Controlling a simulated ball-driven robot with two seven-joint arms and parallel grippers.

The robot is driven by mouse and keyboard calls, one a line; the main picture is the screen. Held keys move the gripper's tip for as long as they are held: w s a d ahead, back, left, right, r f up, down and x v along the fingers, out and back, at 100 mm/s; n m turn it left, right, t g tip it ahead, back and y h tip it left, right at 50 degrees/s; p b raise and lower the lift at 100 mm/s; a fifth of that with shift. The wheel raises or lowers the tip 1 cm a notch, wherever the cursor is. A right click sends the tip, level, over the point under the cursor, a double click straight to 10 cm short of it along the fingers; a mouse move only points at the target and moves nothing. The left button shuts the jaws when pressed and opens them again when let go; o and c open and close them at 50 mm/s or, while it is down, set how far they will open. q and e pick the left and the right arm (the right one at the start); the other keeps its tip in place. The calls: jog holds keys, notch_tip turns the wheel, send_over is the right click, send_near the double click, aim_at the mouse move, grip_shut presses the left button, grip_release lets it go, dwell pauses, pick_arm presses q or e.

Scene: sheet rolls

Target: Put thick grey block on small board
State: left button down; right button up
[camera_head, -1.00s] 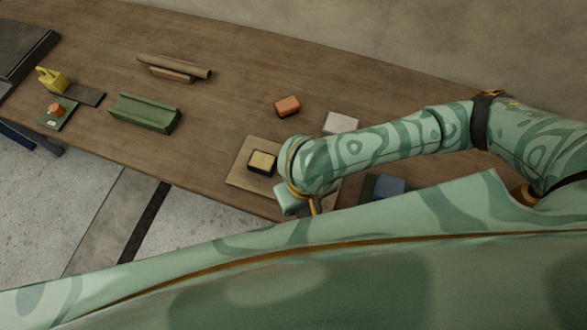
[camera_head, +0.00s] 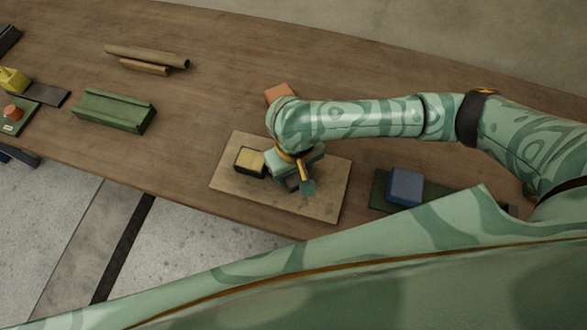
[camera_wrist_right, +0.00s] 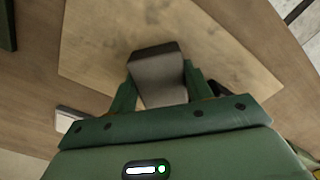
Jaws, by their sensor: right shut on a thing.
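My right gripper (camera_head: 299,184) is shut on a grey block (camera_head: 291,184) over the pale wooden board (camera_head: 325,204). In the right wrist view the grey block (camera_wrist_right: 158,78) sits between the two green fingers (camera_wrist_right: 158,88), with a dark far end and a lighter grey face. The board (camera_wrist_right: 95,40) lies under and beyond it there. I cannot tell whether the block touches the board. A dark block with a yellow top (camera_head: 249,161) is on the board's left part. My left gripper is out of view.
A blue block (camera_head: 405,187) stands on a dark green board (camera_head: 379,190) to the right. An orange block (camera_head: 281,93) is partly behind my arm. A pale block (camera_wrist_right: 70,119) shows in the wrist view. Green channel (camera_head: 114,110) and brown rolls (camera_head: 145,57) lie left.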

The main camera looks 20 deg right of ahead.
jog(key=o, duration=1.1)
jog(key=shift+c, duration=0.2)
jog(key=shift+r, duration=0.25)
notch_tip(320, 180, up, 12)
jog(key=p, duration=0.7)
jog(key=shift+f+p, duration=0.15)
jog(key=shift+p, duration=0.2)
